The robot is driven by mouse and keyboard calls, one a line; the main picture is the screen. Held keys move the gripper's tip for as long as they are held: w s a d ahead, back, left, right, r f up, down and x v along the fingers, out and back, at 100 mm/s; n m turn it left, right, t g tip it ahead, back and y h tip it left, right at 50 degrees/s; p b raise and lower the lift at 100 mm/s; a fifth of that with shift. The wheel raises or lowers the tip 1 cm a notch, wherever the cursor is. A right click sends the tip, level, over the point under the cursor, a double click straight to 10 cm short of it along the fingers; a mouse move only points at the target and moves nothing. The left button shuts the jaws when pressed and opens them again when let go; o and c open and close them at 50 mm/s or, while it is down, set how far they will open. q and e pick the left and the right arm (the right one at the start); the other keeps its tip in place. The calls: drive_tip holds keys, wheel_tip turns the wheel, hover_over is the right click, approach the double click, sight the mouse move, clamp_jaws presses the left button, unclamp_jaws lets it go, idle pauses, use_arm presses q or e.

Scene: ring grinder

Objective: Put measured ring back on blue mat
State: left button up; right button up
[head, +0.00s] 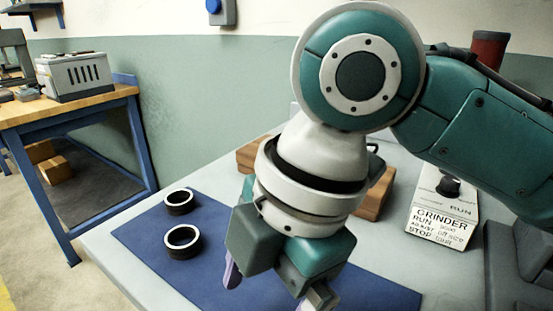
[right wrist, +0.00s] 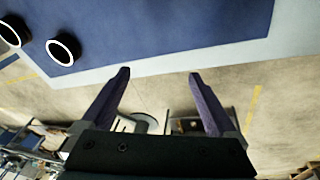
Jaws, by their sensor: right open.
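Two dark rings with pale rims lie flat on the blue mat (head: 215,270): a far ring (head: 179,201) and a near ring (head: 182,243). They also show at the top left of the right wrist view, one ring (right wrist: 63,49) whole and the other ring (right wrist: 11,32) cut by the frame edge. I cannot tell which one was measured. My right gripper (head: 272,290) hangs over the mat, to the right of both rings and apart from them. In the right wrist view its fingers (right wrist: 160,78) are spread with nothing between them. My left gripper is out of view.
A grinder control panel (head: 442,218) stands on the grey table (head: 390,255) at right. A wooden block (head: 375,195) sits behind my right wrist, partly hidden. A blue-framed bench (head: 75,112) with a grey box (head: 75,75) stands at far left. The mat's left part around the rings is clear.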

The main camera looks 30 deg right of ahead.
drive_tip(key=s+m, duration=0.1)
drive_tip(key=m, duration=0.1)
drive_tip(key=s+a+f+m, duration=0.1)
drive_tip(key=m, duration=0.1)
drive_tip(key=s+f+m+t+y, duration=0.1)
drive_tip(key=s+m, duration=0.1)
drive_tip(key=shift+a, duration=0.15)
drive_tip(key=s+m, duration=0.1)
drive_tip(key=s+d+m, duration=0.1)
drive_tip(key=m, duration=0.1)
drive_tip(key=shift+d+f+m+t+h, duration=0.3)
drive_tip(key=shift+f, duration=0.05)
drive_tip(key=s+d+m+h, duration=0.1)
drive_tip(key=d+m, duration=0.1)
drive_tip(key=s+d+m, duration=0.2)
drive_tip(key=s+d+f+m+h, duration=0.1)
drive_tip(key=s+d+m, duration=0.1)
drive_tip(key=shift+s+d+f+m+h, duration=0.1)
drive_tip(key=shift+d+m+h, duration=0.2)
drive_tip(key=shift+d+m, duration=0.1)
